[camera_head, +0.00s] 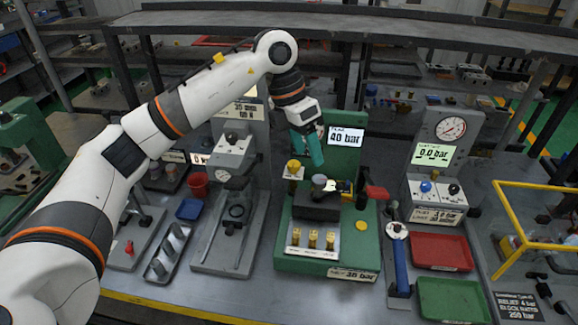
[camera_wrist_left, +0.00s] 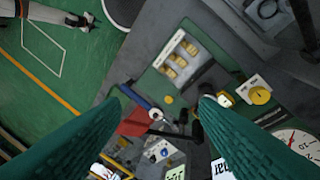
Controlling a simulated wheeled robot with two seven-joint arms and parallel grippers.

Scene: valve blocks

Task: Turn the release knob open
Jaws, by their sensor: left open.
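I cannot tell which knob is the release knob. The grey gauge unit (camera_head: 445,150) at the right carries a blue knob (camera_head: 426,187) and a black knob (camera_head: 453,189); the blue knob also shows in the left wrist view (camera_wrist_left: 165,152). A yellow knob (camera_head: 293,165) stands on a pale block on the green station (camera_head: 290,262), and it shows in the left wrist view (camera_wrist_left: 260,95). My left gripper (camera_head: 316,162) is open and empty, above the back of the green station, its teal fingers apart and touching no knob. My right gripper is not in view.
Brass fittings (camera_head: 313,240) sit on the front of the green station. A blue-handled tool (camera_head: 401,265) lies to its right, beside a red tray (camera_head: 440,252) and a green tray (camera_head: 455,301). A yellow frame (camera_head: 520,240) stands at the far right. A shelf (camera_head: 330,24) spans the back.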

